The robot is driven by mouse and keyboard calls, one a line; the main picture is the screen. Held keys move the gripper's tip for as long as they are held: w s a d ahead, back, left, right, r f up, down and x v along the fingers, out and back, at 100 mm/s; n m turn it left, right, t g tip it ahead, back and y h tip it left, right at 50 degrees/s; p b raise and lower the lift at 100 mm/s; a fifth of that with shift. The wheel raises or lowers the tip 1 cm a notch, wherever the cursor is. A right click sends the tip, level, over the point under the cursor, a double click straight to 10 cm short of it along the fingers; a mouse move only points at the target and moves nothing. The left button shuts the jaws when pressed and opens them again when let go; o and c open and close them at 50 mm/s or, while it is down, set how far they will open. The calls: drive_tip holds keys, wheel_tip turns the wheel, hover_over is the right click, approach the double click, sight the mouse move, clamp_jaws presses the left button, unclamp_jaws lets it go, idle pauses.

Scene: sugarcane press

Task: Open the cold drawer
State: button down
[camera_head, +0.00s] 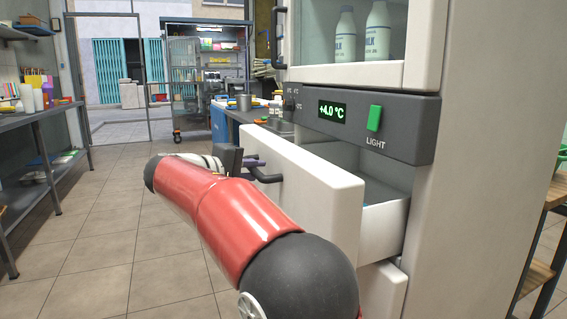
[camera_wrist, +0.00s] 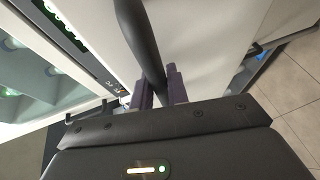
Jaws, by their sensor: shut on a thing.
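The cold drawer (camera_head: 306,182) is a white drawer under the dark display panel of the fridge. It stands pulled out, and its inside and white side wall show behind the front. A dark bar handle (camera_head: 267,170) is on the drawer front. My gripper (camera_head: 252,163) is at this handle, reached from the left by my red arm. In the wrist view, the dark handle (camera_wrist: 143,45) runs down between the two purple-grey fingers of my gripper (camera_wrist: 160,88), which are shut on it. The drawer front (camera_wrist: 205,40) fills the area behind. The far part of the drawer's inside is hidden.
The panel (camera_head: 360,118) reads +4.0 °C and has a green light switch (camera_head: 374,118). Milk bottles (camera_head: 378,32) stand in the glass-fronted compartment above. Another white drawer (camera_head: 383,288) is below. Open tiled floor (camera_head: 105,230) lies to the left, before a workbench (camera_head: 40,165).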

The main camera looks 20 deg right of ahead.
drive_tip(key=a+p, duration=0.2)
drive_tip(key=a, duration=0.7)
drive_tip(key=shift+s, duration=0.2)
drive_tip(key=c, duration=1.4)
unclamp_jaws()
drive_tip(key=shift+o, duration=0.2)
drive_tip(key=shift+d, duration=0.1)
drive_tip(key=p+v, duration=0.1)
drive_tip(key=v, duration=0.6)
drive_tip(key=shift+s+a, duration=0.15)
drive_tip(key=shift+a, duration=0.2)
